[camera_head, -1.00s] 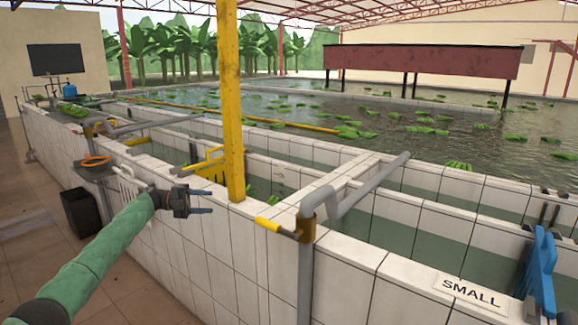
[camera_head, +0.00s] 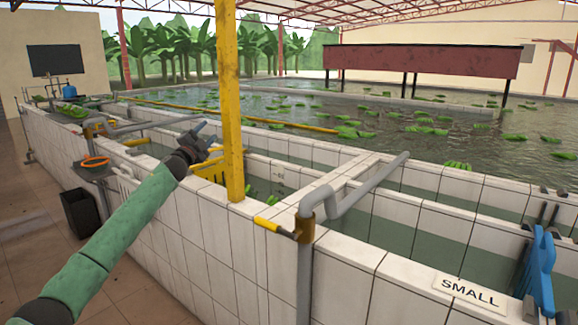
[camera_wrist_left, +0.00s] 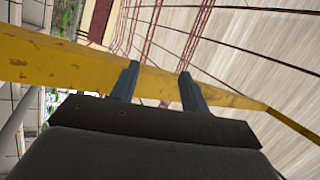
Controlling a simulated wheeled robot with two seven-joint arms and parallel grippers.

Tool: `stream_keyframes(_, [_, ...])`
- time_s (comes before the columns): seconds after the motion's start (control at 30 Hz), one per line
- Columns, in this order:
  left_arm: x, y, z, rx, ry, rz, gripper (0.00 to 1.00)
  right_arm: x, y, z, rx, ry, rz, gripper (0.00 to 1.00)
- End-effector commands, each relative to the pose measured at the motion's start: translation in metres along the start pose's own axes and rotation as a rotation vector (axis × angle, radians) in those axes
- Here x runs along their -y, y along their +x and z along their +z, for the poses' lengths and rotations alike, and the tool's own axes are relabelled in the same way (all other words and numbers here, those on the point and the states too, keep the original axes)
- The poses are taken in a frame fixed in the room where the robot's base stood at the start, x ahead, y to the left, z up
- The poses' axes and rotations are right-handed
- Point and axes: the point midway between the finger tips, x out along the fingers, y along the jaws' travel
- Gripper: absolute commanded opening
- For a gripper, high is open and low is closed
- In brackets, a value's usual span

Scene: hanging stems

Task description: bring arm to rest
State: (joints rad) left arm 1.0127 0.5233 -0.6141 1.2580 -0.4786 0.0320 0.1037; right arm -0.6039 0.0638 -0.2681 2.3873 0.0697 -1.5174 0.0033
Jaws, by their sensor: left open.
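My left arm, in a green sleeve, reaches in from the lower left in the head view. Its gripper (camera_head: 204,136) is above the tiled tank wall, just left of the yellow post (camera_head: 229,100). In the left wrist view the two fingers (camera_wrist_left: 158,88) stand apart with nothing between them, and the yellow post (camera_wrist_left: 60,65) crosses behind them. The gripper looks empty. I cannot tell from these views whether it touches the post. My right gripper is in neither view.
White tiled tank walls (camera_head: 350,255) run along the front. A grey pipe (camera_head: 305,275) with a yellow-handled valve (camera_head: 272,227) stands right of the post. A black bin (camera_head: 80,214) is on the floor at left. Green banana bunches (camera_head: 458,166) float in the water.

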Motion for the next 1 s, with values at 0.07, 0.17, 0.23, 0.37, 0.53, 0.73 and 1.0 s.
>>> stream_keyframes(0.07, [0.015,0.002,-0.012,0.075,-0.032,-0.037,0.46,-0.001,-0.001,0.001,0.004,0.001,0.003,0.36])
stream_keyframes(0.17, [0.024,-0.002,-0.023,0.178,-0.081,-0.065,0.46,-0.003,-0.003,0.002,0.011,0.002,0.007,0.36])
stream_keyframes(0.23, [0.026,-0.009,-0.031,0.248,-0.122,-0.075,0.46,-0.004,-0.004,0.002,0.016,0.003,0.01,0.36])
stream_keyframes(0.37, [0.017,-0.029,-0.047,0.383,-0.203,-0.07,0.46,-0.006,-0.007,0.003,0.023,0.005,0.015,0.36])
stream_keyframes(0.53, [-0.017,-0.074,-0.07,0.559,-0.326,-0.013,0.46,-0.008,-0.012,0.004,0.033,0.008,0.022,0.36])
stream_keyframes(0.73, [-0.075,-0.151,-0.103,0.756,-0.474,0.118,0.46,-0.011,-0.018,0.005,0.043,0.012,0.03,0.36])
stream_keyframes(1.0, [-0.144,-0.259,-0.148,0.935,-0.623,0.311,0.46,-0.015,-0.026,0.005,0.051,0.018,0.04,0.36])
